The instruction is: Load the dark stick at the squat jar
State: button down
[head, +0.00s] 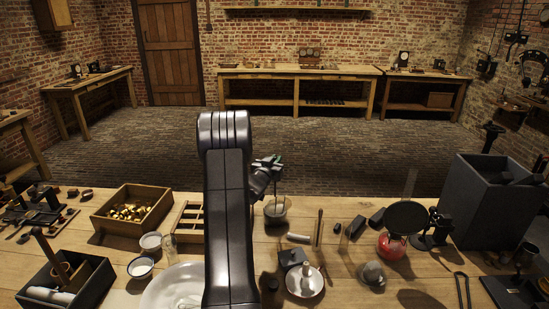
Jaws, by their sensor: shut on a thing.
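My gripper (268,167) is above the far edge of the workbench, just right of my arm. It is shut on a thin dark stick (277,186) that hangs nearly upright below the jaws. A squat glass jar (277,216) stands on the bench directly under the gripper. The stick's lower end appears to be at or inside the jar's mouth; I cannot tell how deep, or whether it touches the jar. Something greenish shows at the jaws, too small to make out.
My arm hides the bench's middle. A wooden tray of brass pieces (113,222) and a slatted wooden rack (188,222) are left. Right are a dark round plate over a red burner (391,246) and a tall dark box (488,213). Small loose items lie near the jar.

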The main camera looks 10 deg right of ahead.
jog(key=shift+f+b, duration=0.95)
jog(key=shift+f, duration=1.9)
jog(key=shift+f+b, duration=0.55)
jog(key=shift+r, duration=0.1)
jog(key=shift+r+p, duration=1.45)
jog(key=shift+r, duration=2)
